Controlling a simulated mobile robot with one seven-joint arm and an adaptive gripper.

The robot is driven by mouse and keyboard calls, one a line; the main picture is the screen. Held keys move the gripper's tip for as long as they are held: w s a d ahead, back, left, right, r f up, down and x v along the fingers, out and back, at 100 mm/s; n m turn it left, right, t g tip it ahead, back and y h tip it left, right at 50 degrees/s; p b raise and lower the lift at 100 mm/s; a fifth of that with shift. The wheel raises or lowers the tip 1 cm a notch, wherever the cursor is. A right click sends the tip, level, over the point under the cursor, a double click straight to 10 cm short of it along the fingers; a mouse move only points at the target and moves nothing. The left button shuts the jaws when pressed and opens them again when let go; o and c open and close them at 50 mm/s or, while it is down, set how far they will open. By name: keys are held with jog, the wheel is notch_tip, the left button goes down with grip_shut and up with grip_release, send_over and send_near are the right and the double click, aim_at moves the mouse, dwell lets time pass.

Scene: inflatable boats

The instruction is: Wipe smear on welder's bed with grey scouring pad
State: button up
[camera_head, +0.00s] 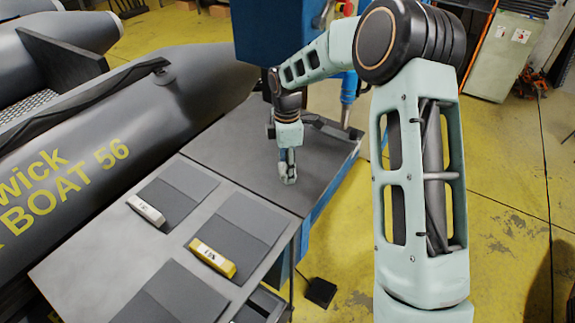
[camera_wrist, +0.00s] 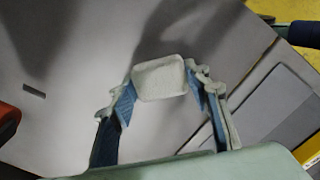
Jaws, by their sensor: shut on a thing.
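My gripper (camera_head: 288,172) points down over the welder's bed (camera_head: 235,150), a flat dark grey plate beside the blue machine. In the wrist view my gripper (camera_wrist: 163,92) is shut on a pale grey scouring pad (camera_wrist: 160,77), which sits between the two fingertips. The bed (camera_wrist: 75,110) fills much of that view. The pad is at or just above the bed; I cannot tell whether it touches. I can make out no clear smear; dark patches on the bed in the wrist view look like shadows.
A grey side table (camera_head: 90,240) adjoins the bed, with dark panels, a white-fronted block (camera_head: 146,209) and a yellow block (camera_head: 212,258). The blue machine (camera_head: 270,35) stands behind the bed. A grey inflatable boat (camera_head: 150,110) lies at left. Yellow floor (camera_head: 510,200) is open at right.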

jog(key=shift+w+r+p, duration=0.2)
jog(key=shift+r+p, duration=1.6)
jog(key=shift+r, duration=1.05)
jog(key=shift+r, duration=0.1)
jog(key=shift+r+p, duration=1.2)
jog(key=shift+r, duration=0.3)
jog(key=shift+s+f, duration=0.1)
jog(key=shift+f, duration=0.05)
